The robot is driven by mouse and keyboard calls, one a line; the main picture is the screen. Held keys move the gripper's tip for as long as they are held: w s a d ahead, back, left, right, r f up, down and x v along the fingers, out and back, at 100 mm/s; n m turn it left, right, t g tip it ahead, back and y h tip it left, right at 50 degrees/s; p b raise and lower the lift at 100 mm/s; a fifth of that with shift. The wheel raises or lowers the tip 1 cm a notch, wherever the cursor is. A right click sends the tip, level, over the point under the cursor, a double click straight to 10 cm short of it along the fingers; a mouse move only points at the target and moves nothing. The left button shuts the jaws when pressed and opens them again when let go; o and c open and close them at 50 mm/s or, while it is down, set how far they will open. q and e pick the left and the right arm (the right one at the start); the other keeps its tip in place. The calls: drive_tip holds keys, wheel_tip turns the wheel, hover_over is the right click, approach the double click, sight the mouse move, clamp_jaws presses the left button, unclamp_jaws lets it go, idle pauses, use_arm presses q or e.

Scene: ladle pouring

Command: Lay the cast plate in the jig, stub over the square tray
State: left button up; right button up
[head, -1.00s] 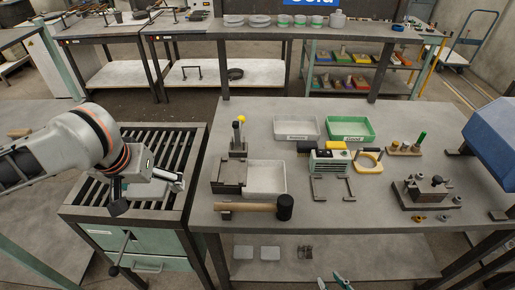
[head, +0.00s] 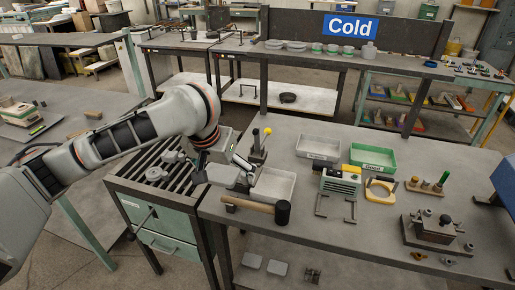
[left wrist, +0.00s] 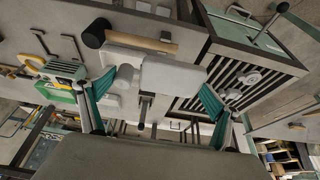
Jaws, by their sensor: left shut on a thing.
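My left gripper (left wrist: 158,82) is shut on a pale grey cast plate (left wrist: 172,80), seen between its teal fingers in the left wrist view. In the head view the gripper (head: 230,172) and plate are at the left side of the jig (head: 257,152), a dark fixture with a yellow-ball lever. The gripper hides much of the jig's base. My right gripper is out of view.
A mallet (head: 283,212) lies in front of the tray. The slatted stand (head: 150,187) at the left holds grey castings (head: 168,160). A grey bin (head: 318,148), green bin (head: 372,157) and a clamp block (head: 435,230) stand farther right. The front bench edge is mostly clear.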

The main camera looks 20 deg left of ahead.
use_arm(q)
drive_tip(key=w+d+r, duration=0.3)
drive_tip(key=w, duration=0.7)
drive_tip(key=shift+d+x, duration=0.2)
drive_tip(key=shift+x, duration=4.25)
drive_tip(key=shift+w+f, duration=0.15)
drive_tip(key=shift+f, duration=2.05)
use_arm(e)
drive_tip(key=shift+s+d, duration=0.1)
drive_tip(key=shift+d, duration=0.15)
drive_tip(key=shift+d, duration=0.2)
use_arm(q)
drive_tip(key=shift+f, duration=0.4)
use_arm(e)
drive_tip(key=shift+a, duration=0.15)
use_arm(q)
drive_tip(key=o, duration=1.1)
drive_tip(key=v, duration=1.2)
